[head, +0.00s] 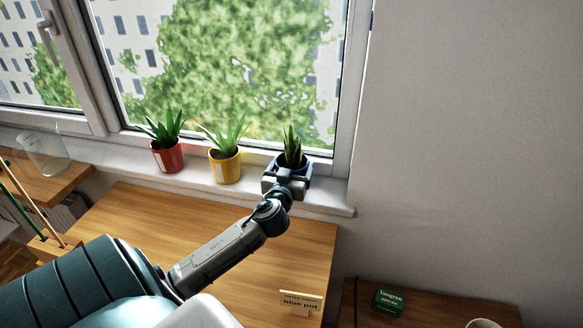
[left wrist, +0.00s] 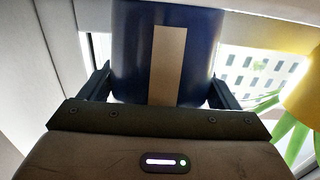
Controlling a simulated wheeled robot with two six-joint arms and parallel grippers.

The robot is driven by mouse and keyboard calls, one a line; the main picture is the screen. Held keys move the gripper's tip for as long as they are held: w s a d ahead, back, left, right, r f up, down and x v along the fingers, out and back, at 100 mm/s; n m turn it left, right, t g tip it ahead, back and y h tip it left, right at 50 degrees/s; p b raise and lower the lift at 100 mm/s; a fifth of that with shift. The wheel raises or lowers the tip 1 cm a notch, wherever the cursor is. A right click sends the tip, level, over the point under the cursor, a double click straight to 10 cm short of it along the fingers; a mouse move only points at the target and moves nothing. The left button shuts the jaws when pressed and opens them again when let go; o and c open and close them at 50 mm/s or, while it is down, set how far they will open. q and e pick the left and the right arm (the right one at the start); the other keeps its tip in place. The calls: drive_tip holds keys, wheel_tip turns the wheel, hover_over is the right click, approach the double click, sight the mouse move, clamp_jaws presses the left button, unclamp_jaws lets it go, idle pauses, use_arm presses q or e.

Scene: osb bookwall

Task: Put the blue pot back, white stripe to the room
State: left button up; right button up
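The blue pot (head: 279,162) with a spiky dark green plant (head: 292,147) is at the right end of the white window sill. My left gripper (head: 288,173) is at its room side and hides most of it. In the left wrist view the fingers (left wrist: 160,85) lie close along both sides of the blue pot (left wrist: 132,50), closed on it. Its pale stripe (left wrist: 168,65) faces the gripper's palm, toward the room. Whether the pot's base touches the sill is hidden. A small card (head: 300,301) reading "blue pot" stands on the desk. My right gripper is out of view.
A red pot (head: 168,158) and a yellow pot (head: 225,168), each with a plant, stand to the left on the sill (head: 333,198). The window is behind. A glass jar (head: 45,152) is far left. A green box (head: 389,301) sits lower right. The wooden desk (head: 150,212) is mostly clear.

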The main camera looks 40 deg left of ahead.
use_arm(q)
drive_tip(key=shift+o, duration=1.2)
drive_tip(key=shift+r, duration=0.1)
